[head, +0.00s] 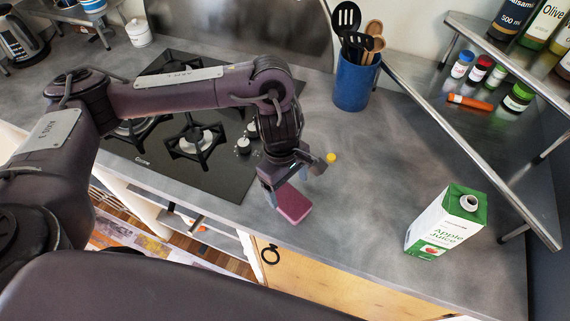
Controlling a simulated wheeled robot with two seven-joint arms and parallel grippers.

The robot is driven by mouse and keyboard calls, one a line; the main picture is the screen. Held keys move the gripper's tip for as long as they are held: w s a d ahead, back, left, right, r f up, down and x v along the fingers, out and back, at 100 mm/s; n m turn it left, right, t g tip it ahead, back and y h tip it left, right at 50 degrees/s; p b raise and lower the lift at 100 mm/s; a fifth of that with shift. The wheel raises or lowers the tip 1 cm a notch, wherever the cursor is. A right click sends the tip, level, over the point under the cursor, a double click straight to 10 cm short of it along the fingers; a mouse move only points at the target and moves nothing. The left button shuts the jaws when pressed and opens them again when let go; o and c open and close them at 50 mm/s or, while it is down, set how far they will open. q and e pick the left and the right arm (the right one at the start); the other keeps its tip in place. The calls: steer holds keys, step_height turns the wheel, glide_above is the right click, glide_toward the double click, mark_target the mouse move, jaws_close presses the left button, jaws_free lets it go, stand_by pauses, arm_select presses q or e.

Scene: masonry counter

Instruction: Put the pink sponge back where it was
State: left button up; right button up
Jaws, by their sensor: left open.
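The pink sponge (293,205) lies on the grey counter near its front edge, just right of the gas hob. My left gripper (294,186) points down just above and behind the sponge, with its jaws apart. The gripper hides the sponge's far side. I cannot tell whether the fingers touch the sponge. My right gripper is not in view.
A green and white apple juice carton (446,222) stands to the right. A blue utensil pot (355,82) stands behind. A small yellow round thing (331,158) is beside the gripper. A metal shelf (440,92) holds jars and bottles. The counter between sponge and carton is clear.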

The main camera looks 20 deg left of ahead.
mark_target(284, 195)
arm_select(q)
step_height(284, 195, up, 8)
steer(key=a, duration=0.1)
steer(key=shift+w+f, duration=0.2)
stand_by(0.6)
